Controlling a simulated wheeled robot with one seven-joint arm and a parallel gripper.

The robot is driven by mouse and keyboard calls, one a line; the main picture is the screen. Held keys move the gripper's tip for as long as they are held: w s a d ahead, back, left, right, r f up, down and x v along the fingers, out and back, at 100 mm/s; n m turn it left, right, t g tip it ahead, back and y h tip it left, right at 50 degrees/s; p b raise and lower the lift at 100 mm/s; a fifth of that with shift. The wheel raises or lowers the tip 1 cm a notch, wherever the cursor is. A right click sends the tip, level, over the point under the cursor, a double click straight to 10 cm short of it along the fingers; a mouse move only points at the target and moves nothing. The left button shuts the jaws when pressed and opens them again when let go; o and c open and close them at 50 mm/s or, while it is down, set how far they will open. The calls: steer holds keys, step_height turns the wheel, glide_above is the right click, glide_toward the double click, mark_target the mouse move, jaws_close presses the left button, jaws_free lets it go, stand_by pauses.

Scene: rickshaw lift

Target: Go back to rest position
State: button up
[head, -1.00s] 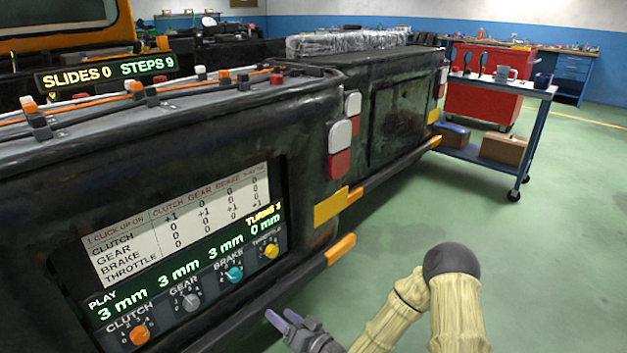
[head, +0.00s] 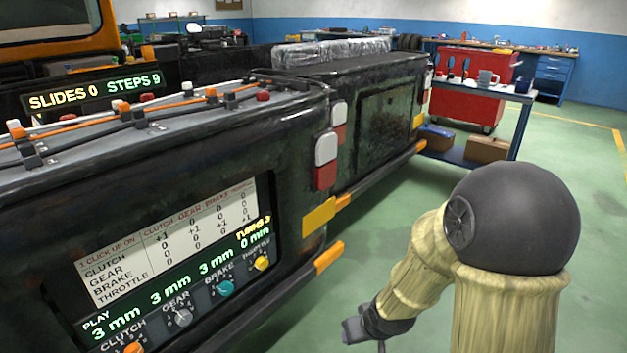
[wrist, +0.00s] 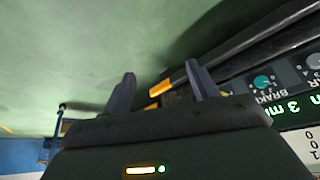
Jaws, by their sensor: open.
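My gripper (wrist: 160,88) shows in the wrist view with its two dark fingers spread apart and nothing between them. In the head view my arm is folded at the right, and the gripper body (head: 365,328) is low in the picture, its fingers hardly visible. It is clear of the dark vehicle's control panel (head: 170,265). The panel has an orange clutch knob, a grey gear knob (head: 183,317), a teal brake knob (head: 225,288) and a yellow throttle knob (head: 261,263). The play readings are 3 mm, 3 mm, 3 mm and 0 mm.
The vehicle's long side (head: 390,115) fills the left, with orange bumper pieces (head: 328,257) sticking out. A blue cart (head: 500,93) with mugs and boxes and a red cabinet (head: 470,108) stand at the back right. Green floor (head: 580,180) is open to the right.

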steer(key=s+d+r+m+g+h+p, duration=0.1)
steer(key=s+d+r+m+g, duration=0.2)
steer(key=s+r, duration=0.6)
step_height(320, 180, up, 37)
steer(key=d+p, duration=0.1)
steer(key=p, duration=3.7)
steer(key=shift+s+d+f+t, duration=0.2)
steer(key=shift+s+t, duration=0.1)
steer(key=shift+s, duration=0.15)
